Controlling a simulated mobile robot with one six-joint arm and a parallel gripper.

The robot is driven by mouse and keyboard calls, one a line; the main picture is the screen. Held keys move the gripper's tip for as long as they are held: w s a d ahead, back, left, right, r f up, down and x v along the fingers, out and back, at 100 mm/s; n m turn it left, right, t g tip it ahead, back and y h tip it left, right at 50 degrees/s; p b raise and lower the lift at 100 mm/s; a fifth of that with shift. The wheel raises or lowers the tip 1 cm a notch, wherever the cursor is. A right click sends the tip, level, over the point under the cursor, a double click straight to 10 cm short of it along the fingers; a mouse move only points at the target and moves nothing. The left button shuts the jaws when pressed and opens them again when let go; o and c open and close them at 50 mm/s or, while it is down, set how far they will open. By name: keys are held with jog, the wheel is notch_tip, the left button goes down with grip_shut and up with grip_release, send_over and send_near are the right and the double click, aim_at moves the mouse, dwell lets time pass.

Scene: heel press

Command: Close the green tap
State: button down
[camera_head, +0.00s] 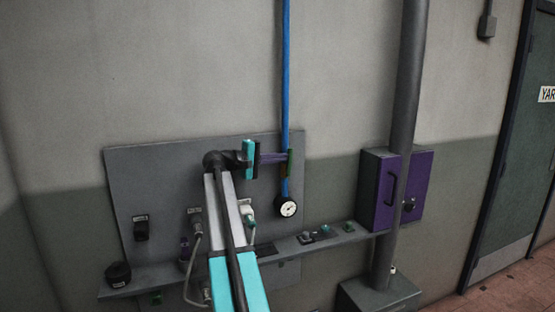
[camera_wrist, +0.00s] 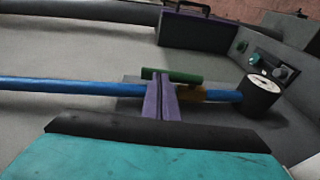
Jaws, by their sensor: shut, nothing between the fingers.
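The green tap's handle (camera_head: 290,162) sits on the blue vertical pipe (camera_head: 286,80), above the gauge. In the wrist view the green handle (camera_wrist: 184,76) lies roughly in line with the pipe (camera_wrist: 70,86), and a brass-coloured tap body (camera_wrist: 194,95) shows beside it. My gripper (camera_head: 284,158) has purple fingers, shut and empty, pointing right at the handle. In the wrist view the fingertips of my gripper (camera_wrist: 161,75) overlap the handle's left part; I cannot tell whether they touch it.
A round gauge (camera_head: 287,206) is just below the tap. A grey back panel (camera_head: 125,180) with sockets stands behind, over a ledge (camera_head: 345,236) with small switches. A purple-fronted box (camera_head: 408,180) and a thick grey pipe (camera_head: 405,90) stand to the right.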

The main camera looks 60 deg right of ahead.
aim_at(290, 153)
jog(key=shift+s+d+r+m+t+y+p, duration=0.15)
jog(key=shift+s+d+r+t+y+p, duration=0.2)
jog(key=shift+s+d+y, duration=0.4)
jog(key=shift+s+d+r+m+t+y, duration=0.15)
jog(key=shift+s+d+t+y, duration=0.35)
jog(key=shift+d+y, duration=0.35)
jog(key=shift+s+d+y, duration=0.3)
jog(key=shift+d+y, duration=0.1)
jog(key=shift+d, duration=0.15)
jog(key=s+d+f+t+y+b, duration=0.1)
jog(key=s+d+f, duration=0.2)
jog(key=d, duration=0.1)
jog(key=shift+f+y, duration=0.3)
jog(key=shift+t, duration=0.25)
dwell(0.3)
